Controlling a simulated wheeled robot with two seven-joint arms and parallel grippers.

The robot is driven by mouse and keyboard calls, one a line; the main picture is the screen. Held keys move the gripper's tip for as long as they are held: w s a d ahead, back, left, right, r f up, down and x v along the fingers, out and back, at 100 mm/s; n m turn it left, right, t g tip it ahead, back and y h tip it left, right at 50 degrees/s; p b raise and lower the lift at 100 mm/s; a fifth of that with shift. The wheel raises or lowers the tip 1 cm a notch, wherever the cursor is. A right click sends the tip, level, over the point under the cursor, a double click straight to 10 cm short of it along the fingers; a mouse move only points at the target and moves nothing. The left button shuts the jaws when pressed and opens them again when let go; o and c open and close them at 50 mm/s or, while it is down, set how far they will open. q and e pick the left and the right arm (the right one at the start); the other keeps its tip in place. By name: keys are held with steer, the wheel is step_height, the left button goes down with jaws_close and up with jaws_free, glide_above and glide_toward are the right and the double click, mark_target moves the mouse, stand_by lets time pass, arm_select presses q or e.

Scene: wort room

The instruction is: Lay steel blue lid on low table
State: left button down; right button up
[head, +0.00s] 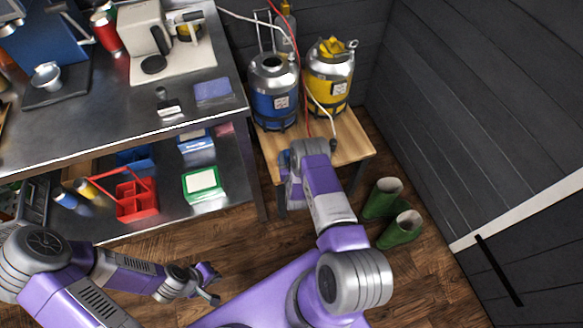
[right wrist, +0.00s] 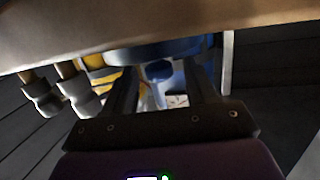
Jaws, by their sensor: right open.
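The low table (head: 346,140) is a small wooden table beside the wall. A blue keg (head: 273,100) and a yellow keg (head: 332,75) stand at its back. No steel blue lid can be made out for certain. In the right wrist view, a small dark blue round piece (right wrist: 158,70) shows between the fingers of my right gripper (right wrist: 160,84), which are apart; I cannot tell whether it is the lid or how near it is. In the head view, my arm hides this gripper near the table's front left. My left gripper (head: 209,283) is open and empty above the floor.
A steel bench (head: 110,120) on the left carries a flat blue-grey square (head: 213,89) and coffee equipment. Its lower shelf holds a red caddy (head: 135,197) and a green-and-white box (head: 203,184). Green boots (head: 400,229) stand right of the table. Hoses hang around the kegs.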

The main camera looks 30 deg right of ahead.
steer(key=s+a+r+n+g+y+p, duration=0.1)
steer(key=s+a+r+g+y, duration=0.2)
steer(key=s+a, duration=0.5)
steer(key=s+a+r+n+g+y+p, duration=0.1)
steer(key=s+a+r+g+y, duration=0.2)
steer(key=s+a+g, duration=0.3)
steer(key=s+a+r+g+y+p, duration=0.1)
steer(key=s+a+r+g+y, duration=0.2)
steer(key=s+a, duration=0.7)
steer(key=s+g+y, duration=0.2)
steer(key=s, duration=0.1)
steer(key=shift+s+a+n, duration=0.2)
steer(key=shift+a+n, duration=0.2)
steer(key=shift+p, duration=0.3)
step_height(320, 180, up, 5)
steer(key=p, duration=0.5)
